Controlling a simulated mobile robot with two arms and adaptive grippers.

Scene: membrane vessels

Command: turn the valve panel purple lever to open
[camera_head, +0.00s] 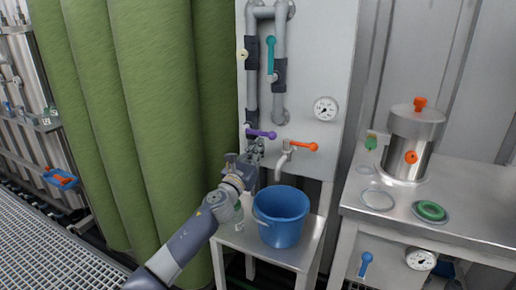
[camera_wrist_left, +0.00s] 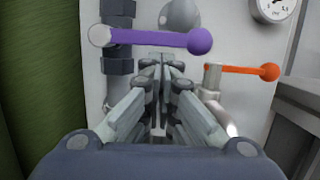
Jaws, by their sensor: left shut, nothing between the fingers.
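The purple lever (camera_head: 261,134) lies roughly level on the valve panel (camera_head: 304,75), its round knob to the right. It also shows in the left wrist view (camera_wrist_left: 150,38), running across the top from a white pivot to the purple knob. My left gripper (camera_head: 255,148) is just below the lever in the head view. In the wrist view its fingers (camera_wrist_left: 160,62) are shut with nothing between them, and their tips appear just under the lever. I cannot tell whether they touch it. My right gripper is in neither view.
An orange lever (camera_head: 302,146) on a tap is right of the purple one. A teal lever (camera_head: 270,55) hangs above. A blue bucket (camera_head: 281,216) stands on a small table below. Green tanks (camera_head: 150,100) are close on the left. A steel bench (camera_head: 455,215) is at right.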

